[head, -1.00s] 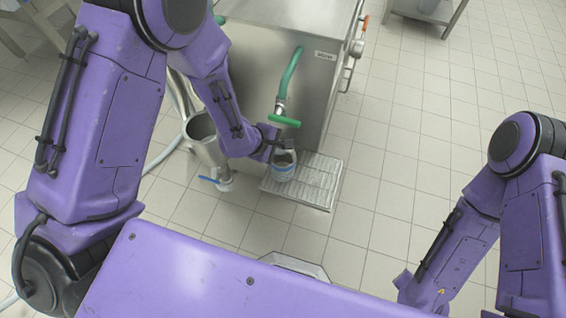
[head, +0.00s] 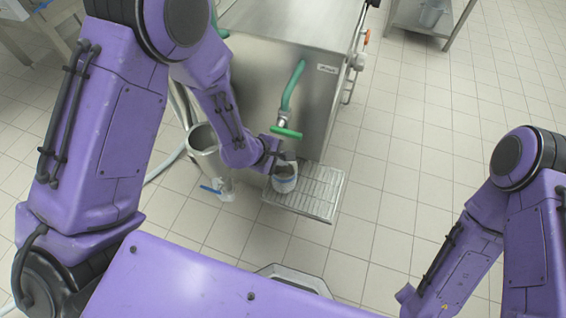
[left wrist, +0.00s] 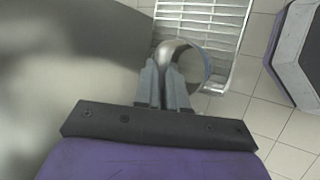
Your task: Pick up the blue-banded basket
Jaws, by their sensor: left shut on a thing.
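The blue-banded basket (head: 286,185) is a small pale round container with a blue band. It is at the left part of the slatted metal tray (head: 325,195), below the green tap handle (head: 286,133). My left gripper (head: 279,163) is shut on its rim from the left. In the left wrist view, my left gripper's fingers (left wrist: 165,85) are together on the near wall of the basket (left wrist: 207,68), which shows as a round rim over the tray. Whether the basket rests on the tray or hangs just above it, I cannot tell. My right gripper is out of view.
A steel tank (head: 315,100) with a green hose (head: 292,85) stands behind the basket. A metal vessel with a blue lever (head: 212,189) stands to the left. A steel rack (head: 415,22) is at the back right. The tiled floor right of the tray is clear.

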